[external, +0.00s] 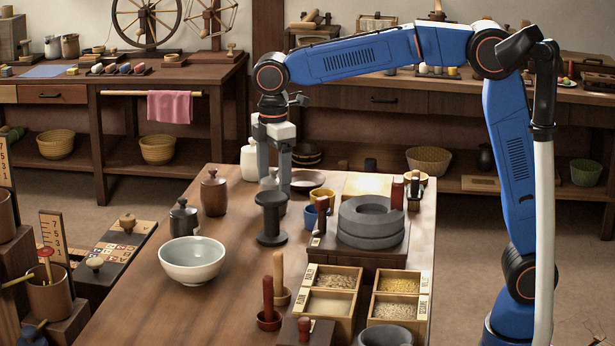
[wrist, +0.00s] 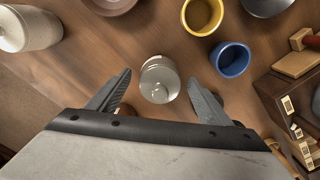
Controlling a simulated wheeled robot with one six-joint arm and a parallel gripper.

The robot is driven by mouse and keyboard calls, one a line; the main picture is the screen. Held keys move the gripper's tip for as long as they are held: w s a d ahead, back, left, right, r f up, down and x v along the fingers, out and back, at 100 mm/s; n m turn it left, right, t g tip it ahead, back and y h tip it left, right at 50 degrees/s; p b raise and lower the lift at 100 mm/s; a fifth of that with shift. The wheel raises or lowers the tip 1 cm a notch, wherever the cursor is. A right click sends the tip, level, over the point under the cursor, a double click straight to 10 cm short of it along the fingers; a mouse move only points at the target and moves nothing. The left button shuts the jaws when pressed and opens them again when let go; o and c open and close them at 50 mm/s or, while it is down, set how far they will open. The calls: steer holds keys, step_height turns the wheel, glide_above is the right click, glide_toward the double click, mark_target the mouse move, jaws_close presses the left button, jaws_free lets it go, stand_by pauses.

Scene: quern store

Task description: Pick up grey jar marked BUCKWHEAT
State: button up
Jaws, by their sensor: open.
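A pale grey lidded jar (wrist: 160,82) stands on the table between my finger tips in the wrist view, seen from above. In the external view this jar (external: 268,181) is partly hidden by my finger and a black spool-shaped stand. No BUCKWHEAT marking is readable in either view. My gripper (wrist: 160,86) is open, with a finger on each side of the jar and visible gaps. In the external view my gripper (external: 275,180) points down at the far part of the table.
A white jar (external: 250,160), a brown jar (external: 214,194) and a dark grey jar (external: 183,220) stand nearby. A yellow cup (wrist: 202,15) and a blue cup (wrist: 232,60) are close on the right. A stone quern (external: 370,222) and white bowl (external: 192,262) stand nearer the camera.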

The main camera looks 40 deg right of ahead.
steer(key=shift+f, duration=0.75)
steer(key=shift+c, duration=0.3)
steer(key=c, duration=1.3)
steer(key=shift+c, duration=0.2)
steer(key=shift+r, duration=0.15)
